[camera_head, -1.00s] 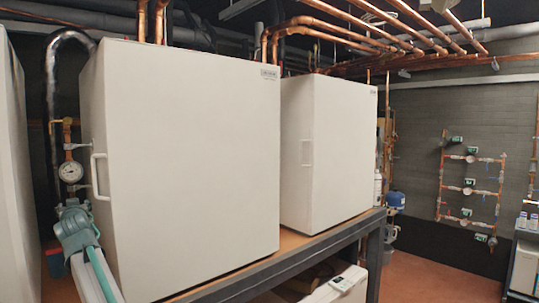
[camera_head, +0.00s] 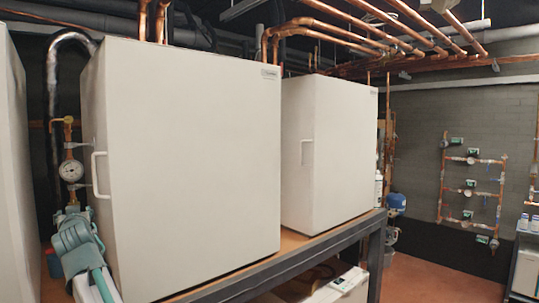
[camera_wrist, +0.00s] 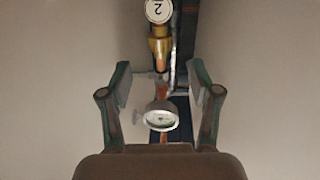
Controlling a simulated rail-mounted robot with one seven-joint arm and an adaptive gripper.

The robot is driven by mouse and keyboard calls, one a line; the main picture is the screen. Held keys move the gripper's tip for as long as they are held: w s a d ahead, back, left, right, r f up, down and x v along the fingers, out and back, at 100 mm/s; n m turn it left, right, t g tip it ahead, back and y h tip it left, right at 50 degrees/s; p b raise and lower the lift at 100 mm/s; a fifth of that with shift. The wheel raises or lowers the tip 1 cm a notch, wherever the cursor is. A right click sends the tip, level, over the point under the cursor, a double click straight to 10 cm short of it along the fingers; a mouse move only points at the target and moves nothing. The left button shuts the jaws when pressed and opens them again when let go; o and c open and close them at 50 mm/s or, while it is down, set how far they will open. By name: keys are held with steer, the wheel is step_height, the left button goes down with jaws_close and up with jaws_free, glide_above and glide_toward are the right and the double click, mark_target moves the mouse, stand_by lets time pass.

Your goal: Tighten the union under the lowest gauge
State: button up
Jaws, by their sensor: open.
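In the head view a round white-faced gauge (camera_head: 71,171) sits on a copper and brass pipe left of the large white cabinet. My gripper (camera_head: 74,217) is just below that gauge and hides the pipe there. In the wrist view my gripper (camera_wrist: 160,86) is open, with one finger on each side of the pipe line and nothing held. A white-faced gauge (camera_wrist: 160,117) shows between the fingers, nearer their bases. A brass fitting (camera_wrist: 160,48), which may be a union, lies beyond the fingertips. I cannot tell which gauge is lowest.
A white cabinet with a handle (camera_head: 98,175) stands close right of the pipe, and another white cabinet (camera_head: 15,180) stands close left, leaving a narrow gap. A round disc marked 2 (camera_wrist: 158,11) is at the top of the wrist view. Wall piping (camera_head: 470,190) is far right.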

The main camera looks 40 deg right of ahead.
steer(key=s+a, duration=0.1)
steer(key=s, duration=1.1)
steer(key=shift+s+a, duration=0.35)
